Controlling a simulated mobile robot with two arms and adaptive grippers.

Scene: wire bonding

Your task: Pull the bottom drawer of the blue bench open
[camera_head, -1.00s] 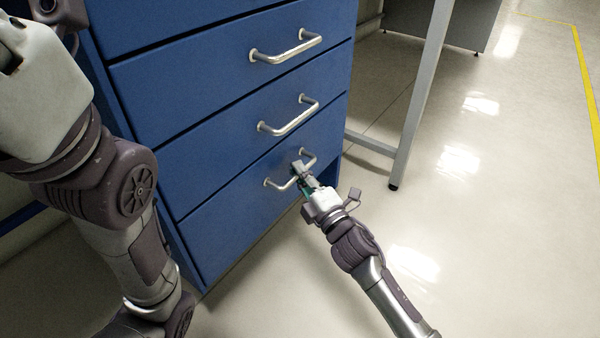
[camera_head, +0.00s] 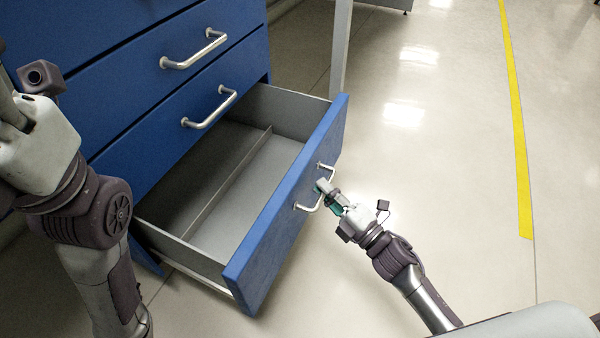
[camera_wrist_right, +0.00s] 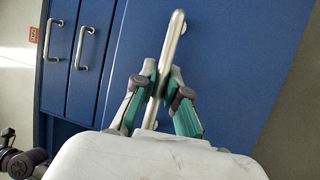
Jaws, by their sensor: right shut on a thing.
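The blue bench (camera_head: 110,85) stands at the upper left of the head view, with its bottom drawer (camera_head: 283,225) pulled well out. The grey inside of the drawer shows, with a divider along it, and it looks empty. My right gripper (camera_head: 324,188) is shut on the silver bar handle (camera_head: 306,208) of that drawer. The right wrist view shows the green-sided fingers (camera_wrist_right: 160,88) on either side of the handle (camera_wrist_right: 174,45). My left arm (camera_head: 90,210) hangs at the left of the head view; I cannot make out its fingertips.
Two upper drawers with silver handles (camera_head: 195,50) (camera_head: 210,108) are closed. A grey table leg (camera_head: 341,48) stands behind the open drawer. Pale floor to the right is clear, with a yellow line (camera_head: 515,110) on it.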

